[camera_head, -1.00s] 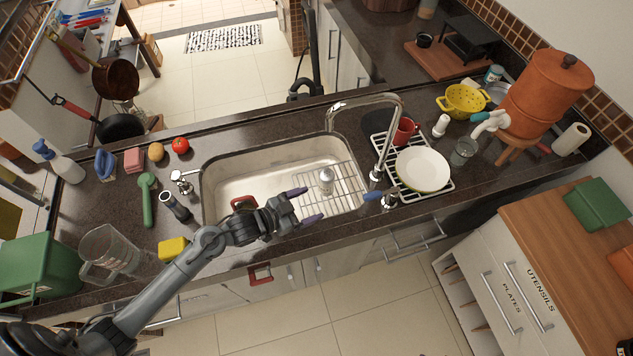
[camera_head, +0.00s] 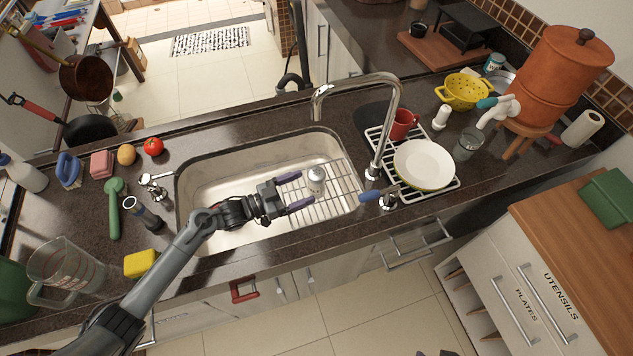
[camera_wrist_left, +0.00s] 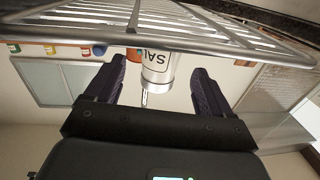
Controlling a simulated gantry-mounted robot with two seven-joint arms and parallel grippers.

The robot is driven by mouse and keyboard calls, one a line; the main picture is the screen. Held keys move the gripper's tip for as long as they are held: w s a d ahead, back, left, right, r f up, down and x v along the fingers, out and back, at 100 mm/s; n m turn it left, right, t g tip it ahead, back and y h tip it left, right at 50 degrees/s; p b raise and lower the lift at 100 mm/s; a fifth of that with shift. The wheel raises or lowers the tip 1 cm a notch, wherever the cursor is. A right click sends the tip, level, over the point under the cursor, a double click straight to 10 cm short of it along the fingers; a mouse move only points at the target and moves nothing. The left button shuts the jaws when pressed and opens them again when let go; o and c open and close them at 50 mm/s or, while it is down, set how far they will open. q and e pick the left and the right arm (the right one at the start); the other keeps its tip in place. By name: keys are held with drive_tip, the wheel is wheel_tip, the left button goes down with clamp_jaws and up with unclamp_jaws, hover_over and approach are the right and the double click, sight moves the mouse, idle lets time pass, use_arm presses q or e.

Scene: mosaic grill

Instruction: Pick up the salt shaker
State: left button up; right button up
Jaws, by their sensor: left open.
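The salt shaker (camera_head: 317,180) is a small silver and white cylinder standing on the wire rack in the sink. My left gripper (camera_head: 297,191) is low over the sink, just left of the shaker, with its fingers open and pointing at it. In the left wrist view the shaker (camera_wrist_left: 157,68) appears upside down, with part of its "SALT" lettering showing. It lies between the lines of the two dark fingers, with gaps on both sides. I cannot tell how far it sits between the fingertips. My right gripper is not clearly seen.
The metal sink (camera_head: 225,172) surrounds the gripper, and its wire rack (camera_head: 343,186) lies under the shaker. The faucet (camera_head: 388,125) rises to the right. A white plate (camera_head: 423,164) and red mug (camera_head: 403,124) sit beyond it. A yellow sponge (camera_head: 141,263) lies on the counter left.

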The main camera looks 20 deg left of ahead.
sight(316, 181)
use_arm(q)
drive_tip(key=shift+r+x, duration=0.15)
drive_tip(key=shift+x, duration=1.2)
drive_tip(key=shift+r+x, duration=0.1)
drive_tip(key=shift+x, duration=1.25)
drive_tip(key=c, duration=1.2)
drive_tip(key=shift+r, duration=0.1)
